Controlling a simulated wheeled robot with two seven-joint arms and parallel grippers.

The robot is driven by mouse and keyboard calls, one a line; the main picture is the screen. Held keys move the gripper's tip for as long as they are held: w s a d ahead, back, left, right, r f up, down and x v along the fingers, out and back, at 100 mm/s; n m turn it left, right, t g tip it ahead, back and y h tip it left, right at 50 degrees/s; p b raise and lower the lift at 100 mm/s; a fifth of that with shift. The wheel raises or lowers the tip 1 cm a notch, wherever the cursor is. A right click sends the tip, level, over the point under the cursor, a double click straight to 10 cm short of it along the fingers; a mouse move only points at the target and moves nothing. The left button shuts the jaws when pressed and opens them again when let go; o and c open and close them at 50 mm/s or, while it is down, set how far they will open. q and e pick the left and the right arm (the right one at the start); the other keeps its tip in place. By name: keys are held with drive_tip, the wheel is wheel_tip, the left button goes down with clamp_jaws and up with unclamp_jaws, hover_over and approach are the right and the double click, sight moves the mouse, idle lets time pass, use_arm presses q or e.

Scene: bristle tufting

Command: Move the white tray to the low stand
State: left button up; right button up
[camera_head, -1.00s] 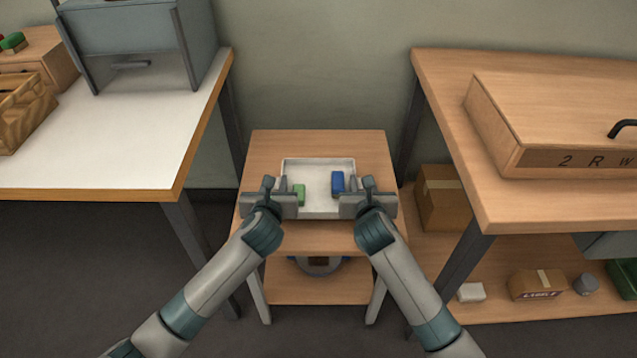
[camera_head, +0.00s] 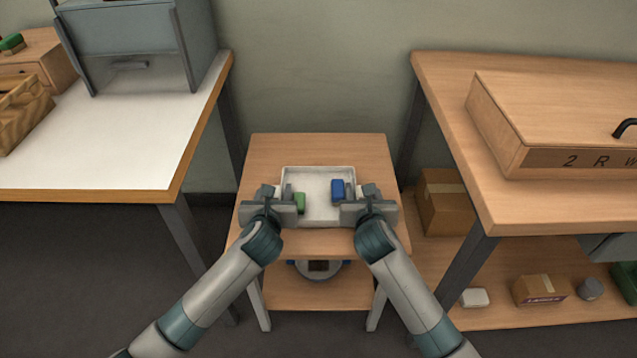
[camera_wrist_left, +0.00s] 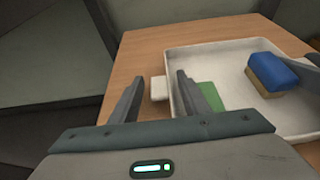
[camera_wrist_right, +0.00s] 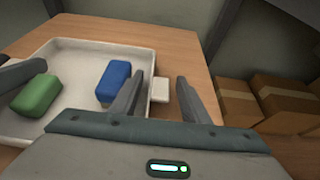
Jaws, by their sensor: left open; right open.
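The white tray (camera_head: 318,176) appears to rest flat on the top of a small wooden stand (camera_head: 270,150). A green block (camera_head: 300,203) lies at its left and a blue block (camera_head: 338,190) at its right. My left gripper (camera_head: 277,192) is open at the tray's left end, its fingers on either side of a small white tab (camera_wrist_left: 158,88). My right gripper (camera_head: 361,191) is open at the right end, its fingers on either side of a matching tab (camera_wrist_right: 160,90). I see gaps between the fingers and the tabs. The tray's near edge is partly hidden in the head view.
A white-topped table (camera_head: 110,150) with a grey cabinet (camera_head: 130,45) stands at the left. A wooden bench (camera_head: 455,120) with a large wooden case (camera_head: 560,115) stands at the right. A round grey object (camera_head: 318,270) sits on the stand's lower shelf. Cardboard boxes (camera_head: 443,205) are under the bench.

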use_arm(q)
drive_tip(key=v, duration=1.1)
drive_tip(key=shift+s+r, duration=0.2)
drive_tip(key=shift+s, duration=0.05)
use_arm(e)
drive_tip(key=v, duration=1.2)
drive_tip(key=shift+r, duration=0.1)
idle(0.4)
